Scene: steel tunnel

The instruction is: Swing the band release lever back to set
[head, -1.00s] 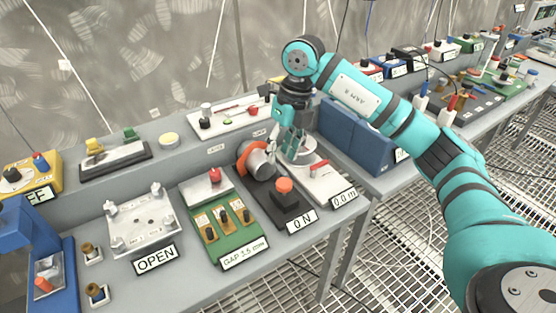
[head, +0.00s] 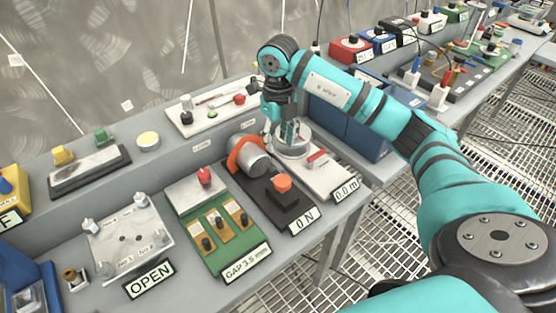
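A white plate (head: 335,180) labelled "0.0 m" carries a pale round disc (head: 293,153) and a short red-handled lever (head: 318,157) on its right. I cannot tell for certain that this is the band release lever. My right gripper (head: 286,137) points down over the pale disc, left of the red lever. Its fingers are small and overlap the disc, so their opening and any contact are unclear. My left gripper is out of view.
A green board (head: 222,232) labelled "GAP 3.5 mm" and a silver plate (head: 131,242) labelled "OPEN" stand to the left. A blue block (head: 345,125) stands close on the right, under my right forearm. A rear ledge holds several small devices. Metal grating covers the floor.

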